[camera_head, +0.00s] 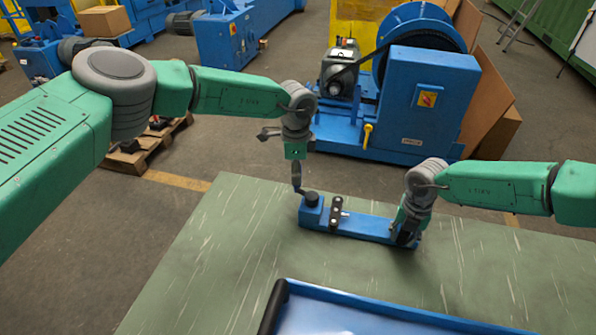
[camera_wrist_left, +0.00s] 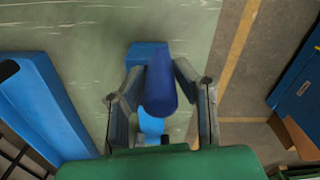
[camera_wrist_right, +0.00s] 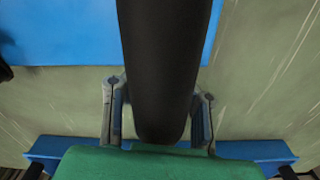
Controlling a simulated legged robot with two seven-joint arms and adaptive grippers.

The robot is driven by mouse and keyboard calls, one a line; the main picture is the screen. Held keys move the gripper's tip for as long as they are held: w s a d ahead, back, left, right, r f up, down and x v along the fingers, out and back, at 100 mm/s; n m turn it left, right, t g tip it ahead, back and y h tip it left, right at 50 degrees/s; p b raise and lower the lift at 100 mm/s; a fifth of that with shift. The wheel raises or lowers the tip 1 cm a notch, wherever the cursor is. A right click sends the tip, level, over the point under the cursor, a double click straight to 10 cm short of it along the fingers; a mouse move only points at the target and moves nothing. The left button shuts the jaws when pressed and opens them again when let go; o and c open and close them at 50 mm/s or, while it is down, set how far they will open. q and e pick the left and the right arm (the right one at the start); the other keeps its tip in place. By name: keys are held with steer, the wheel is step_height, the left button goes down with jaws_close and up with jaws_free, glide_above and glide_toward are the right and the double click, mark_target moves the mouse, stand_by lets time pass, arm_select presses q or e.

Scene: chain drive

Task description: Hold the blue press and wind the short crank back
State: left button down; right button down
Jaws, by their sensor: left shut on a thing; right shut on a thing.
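The drive's blue base bar (camera_head: 350,225) lies on the green table, with a blue block at its left end. In the left wrist view the blue press (camera_wrist_left: 160,85), a dark blue cylinder, stands between the fingers of my left gripper (camera_head: 298,189), which is shut on it. In the right wrist view the short crank's black handle (camera_wrist_right: 165,65) fills the middle. My right gripper (camera_head: 402,228) is shut on it at the bar's right end. The gripper mostly hides the crank in the head view. Dark upright links (camera_head: 335,213) stand mid-bar.
A blue tray (camera_head: 400,314) with a dark end lies on the table's near side. The green table (camera_head: 200,280) is bare left of the bar and to its right. A large blue machine (camera_head: 425,100) stands on the floor beyond the table.

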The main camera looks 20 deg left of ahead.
arm_select(q)
steer(key=shift+s+a, duration=0.1)
arm_select(e)
steer(key=shift+d, duration=0.15)
arm_select(q)
steer(key=c, duration=1.3)
jaws_free()
step_height(320, 180, up, 12)
steer(key=shift+f, duration=0.1)
arm_select(e)
steer(key=c, duration=1.2)
jaws_free()
